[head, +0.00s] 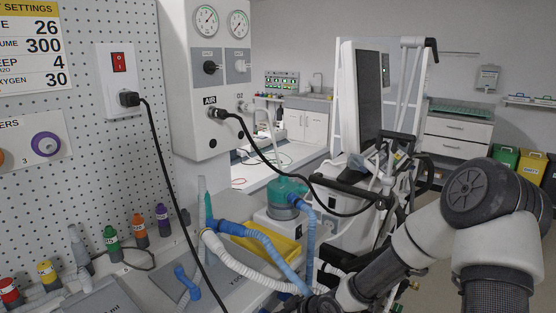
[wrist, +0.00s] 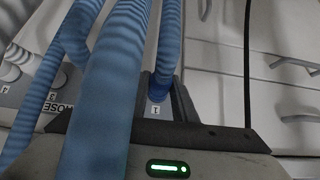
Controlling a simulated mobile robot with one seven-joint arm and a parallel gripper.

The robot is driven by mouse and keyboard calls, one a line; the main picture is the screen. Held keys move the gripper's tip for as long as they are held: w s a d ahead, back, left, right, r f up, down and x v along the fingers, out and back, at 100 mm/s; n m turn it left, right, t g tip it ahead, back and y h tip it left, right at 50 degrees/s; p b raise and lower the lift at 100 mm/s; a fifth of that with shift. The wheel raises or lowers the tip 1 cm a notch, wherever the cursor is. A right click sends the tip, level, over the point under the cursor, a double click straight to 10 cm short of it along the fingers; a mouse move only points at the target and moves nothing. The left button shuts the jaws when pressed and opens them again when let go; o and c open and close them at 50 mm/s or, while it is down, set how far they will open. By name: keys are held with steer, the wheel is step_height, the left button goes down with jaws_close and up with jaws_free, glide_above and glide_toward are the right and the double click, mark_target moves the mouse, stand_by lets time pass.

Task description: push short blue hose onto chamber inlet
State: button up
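The teal-topped chamber (head: 287,190) sits on a white base in the middle of the head view. A ribbed blue hose (head: 311,238) runs from the chamber's right side down towards my gripper; whether its upper end is seated on a port is unclear. Another blue hose (head: 265,245) slants down from the left to the same area. In the wrist view my gripper (wrist: 165,100) has its dark fingers on both sides of a blue hose's dark blue end cuff (wrist: 161,86). Contact is unclear. Large blue hoses (wrist: 110,80) cross in front. The gripper tips are hidden in the head view.
A white corrugated hose (head: 238,264) and a yellow tray (head: 272,243) lie near the chamber. A black cable (head: 262,155) hangs from the wall panel to the ventilator (head: 350,185). Coloured connectors (head: 138,225) stand at left. A HOSES label (wrist: 60,106) shows in the wrist view.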

jaws_close()
steer(key=shift+s+d, duration=0.15)
steer(key=shift+d, duration=0.1)
steer(key=shift+s+d+p, duration=0.55)
steer(key=shift+s+d, duration=0.2)
steer(key=shift+d, duration=0.2)
steer(key=shift+s+d+p, duration=0.5)
steer(key=shift+s+d, duration=0.2)
steer(key=shift+d, duration=0.2)
